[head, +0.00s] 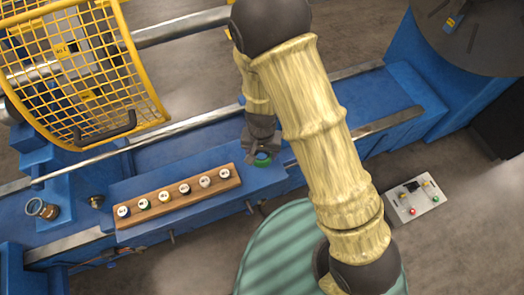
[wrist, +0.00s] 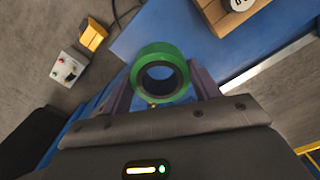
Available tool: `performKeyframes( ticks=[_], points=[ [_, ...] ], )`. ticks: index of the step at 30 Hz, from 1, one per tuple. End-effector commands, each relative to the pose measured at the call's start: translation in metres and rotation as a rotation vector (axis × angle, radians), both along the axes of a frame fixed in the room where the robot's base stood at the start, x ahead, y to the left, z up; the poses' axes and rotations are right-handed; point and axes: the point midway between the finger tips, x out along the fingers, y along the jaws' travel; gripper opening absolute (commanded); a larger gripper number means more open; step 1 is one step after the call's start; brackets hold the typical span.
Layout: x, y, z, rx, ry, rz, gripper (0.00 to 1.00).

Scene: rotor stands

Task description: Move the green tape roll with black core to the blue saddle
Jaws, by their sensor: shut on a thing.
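The green tape roll with black core (wrist: 162,48) is between my gripper's two fingers (wrist: 161,84) in the wrist view, and they are shut on it. In the head view the roll (head: 262,161) shows small and partly hidden under my gripper (head: 261,146). It is over the right end of the blue saddle (head: 262,182), right of the wooden rack. The saddle's blue top (wrist: 180,28) also shows behind the roll in the wrist view. I cannot tell whether the roll touches the saddle.
A wooden rack (head: 178,203) with several round-topped pieces stands on the saddle. A yellow mesh guard (head: 85,70) is at upper left, and a brown jar (head: 42,209) is at far left. A control box (head: 414,202) is at right. Metal rails run along the blue bed.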

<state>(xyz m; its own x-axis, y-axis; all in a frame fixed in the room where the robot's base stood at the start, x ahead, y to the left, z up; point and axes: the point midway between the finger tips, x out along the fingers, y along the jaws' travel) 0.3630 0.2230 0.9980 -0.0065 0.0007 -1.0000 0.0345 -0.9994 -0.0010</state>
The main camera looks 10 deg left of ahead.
Motion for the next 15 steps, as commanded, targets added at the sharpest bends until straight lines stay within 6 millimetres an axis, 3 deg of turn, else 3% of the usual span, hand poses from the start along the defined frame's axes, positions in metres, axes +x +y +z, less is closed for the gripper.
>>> performKeyframes(
  ticks=[8,15],
  points=[
    [-0.001,0.001,-0.006,0.0,-0.001,0.002,0.41],
    [0.0,-0.001,-0.027,0.0,-0.001,-0.002,0.41]
  ],
)
